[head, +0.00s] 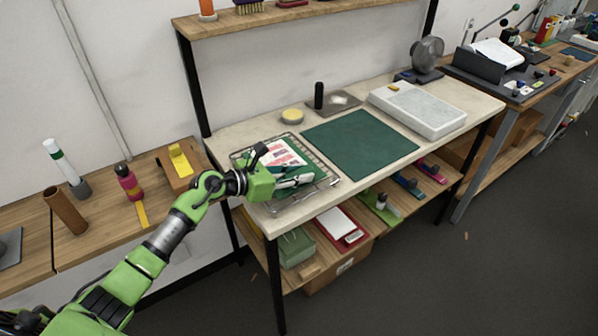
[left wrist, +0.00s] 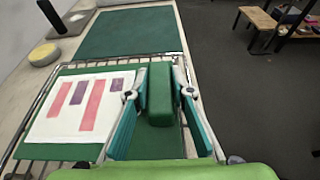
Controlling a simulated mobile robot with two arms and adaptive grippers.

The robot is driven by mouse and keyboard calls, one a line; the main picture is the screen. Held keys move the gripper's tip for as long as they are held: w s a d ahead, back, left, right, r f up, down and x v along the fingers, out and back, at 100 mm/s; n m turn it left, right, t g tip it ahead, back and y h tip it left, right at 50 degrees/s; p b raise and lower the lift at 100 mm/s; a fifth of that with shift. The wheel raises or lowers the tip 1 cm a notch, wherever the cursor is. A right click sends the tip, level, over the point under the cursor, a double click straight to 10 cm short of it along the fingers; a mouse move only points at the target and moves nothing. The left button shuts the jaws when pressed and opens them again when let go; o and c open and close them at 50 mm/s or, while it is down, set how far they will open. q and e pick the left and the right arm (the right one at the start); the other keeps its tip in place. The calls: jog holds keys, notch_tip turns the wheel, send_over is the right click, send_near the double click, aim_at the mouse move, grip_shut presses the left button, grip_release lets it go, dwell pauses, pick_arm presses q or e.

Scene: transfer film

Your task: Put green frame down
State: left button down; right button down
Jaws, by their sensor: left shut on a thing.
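The green frame (left wrist: 58,151) is a flat green piece around a white printed sheet (left wrist: 75,105) with red and purple stripes. It lies at or just above a wire rack (head: 327,182) on the left end of the pale worktable; I cannot tell whether it touches the rack. My left gripper (head: 302,181) is over the frame's near right side. In the left wrist view its fingers (left wrist: 158,112) are shut on a raised dark green bar (left wrist: 160,88) that looks like part of the frame. The gripper hides part of the frame in the head view. My right gripper is not in view.
A green cutting mat (head: 360,145) lies right of the rack, with a pale grey box (head: 417,110) beyond it. A yellow round pad (head: 292,116) and a dark upright handle (head: 319,95) stand behind. A wooden bench (head: 110,215) is at left.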

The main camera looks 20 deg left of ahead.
pick_arm(q)
jog(key=c, duration=1.8)
grip_release()
jog(key=shift+f, duration=0.1)
jog(key=b+v, duration=0.2)
jog(key=v, duration=0.9)
jog(key=shift+s+a+b, duration=0.1)
jog(key=shift+s+b, duration=0.05)
jog(key=shift+b, duration=0.25)
jog(key=shift+s+a+r, duration=0.2)
jog(key=shift+s+r, duration=0.1)
jog(key=shift+d, duration=0.1)
